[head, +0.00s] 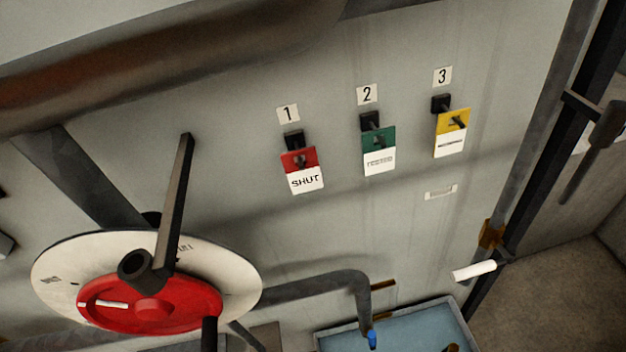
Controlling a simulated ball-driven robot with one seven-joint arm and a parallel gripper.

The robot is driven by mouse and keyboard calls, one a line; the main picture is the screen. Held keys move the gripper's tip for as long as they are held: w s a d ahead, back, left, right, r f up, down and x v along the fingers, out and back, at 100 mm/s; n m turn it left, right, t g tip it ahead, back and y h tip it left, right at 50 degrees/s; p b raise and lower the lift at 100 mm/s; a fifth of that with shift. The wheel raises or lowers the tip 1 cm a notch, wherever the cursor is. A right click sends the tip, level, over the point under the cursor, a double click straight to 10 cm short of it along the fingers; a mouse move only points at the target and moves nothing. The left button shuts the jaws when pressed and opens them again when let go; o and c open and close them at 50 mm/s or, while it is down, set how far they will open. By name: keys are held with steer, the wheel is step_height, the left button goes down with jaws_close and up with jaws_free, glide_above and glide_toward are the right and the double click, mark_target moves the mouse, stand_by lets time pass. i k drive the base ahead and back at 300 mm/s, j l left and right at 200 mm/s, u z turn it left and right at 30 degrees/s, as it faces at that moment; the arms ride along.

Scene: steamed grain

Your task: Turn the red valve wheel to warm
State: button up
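The red valve wheel (180,310) is at the lower left, in front of a round off-white dial plate (237,270). A white mark (105,304) on the wheel lies toward its left side. Dark pegs stick out at the wheel's upper edge (134,266) and lower right (209,335). A long dark bar (176,195) rises from beside the upper peg; I cannot tell what it is fixed to. The dial has small lettering at left and upper right; its words are partly hidden or too small to read. I cannot make out my gripper in view.
Tags numbered 1, 2 and 3 hang on the wall: red "SHUT" (304,171), green (379,151) and yellow (452,133). A thick brown pipe (180,60) crosses the upper left. A bent grey pipe (325,284) ends above a blue basin (415,330). A white-handled lever (474,271) projects at right.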

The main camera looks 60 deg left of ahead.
mark_target(186, 304)
steer(key=i+l+u, duration=0.15)
steer(key=l, duration=0.3)
steer(key=i+l+u, duration=0.1)
steer(key=l, duration=0.4)
steer(key=i+l+u, duration=0.15)
steer(key=l, duration=0.35)
steer(key=i+l+u, duration=0.15)
steer(key=l, duration=0.4)
steer(key=i+l+u, duration=0.1)
steer(key=l, duration=0.4)
steer(key=u, duration=2.35)
steer(key=i+j+z, duration=0.15)
steer(key=z, duration=0.15)
steer(key=i+j+z, duration=0.15)
steer(key=j+z, duration=0.15)
steer(key=i+j+z, duration=0.1)
steer(key=j+z, duration=0.2)
steer(key=j, duration=0.1)
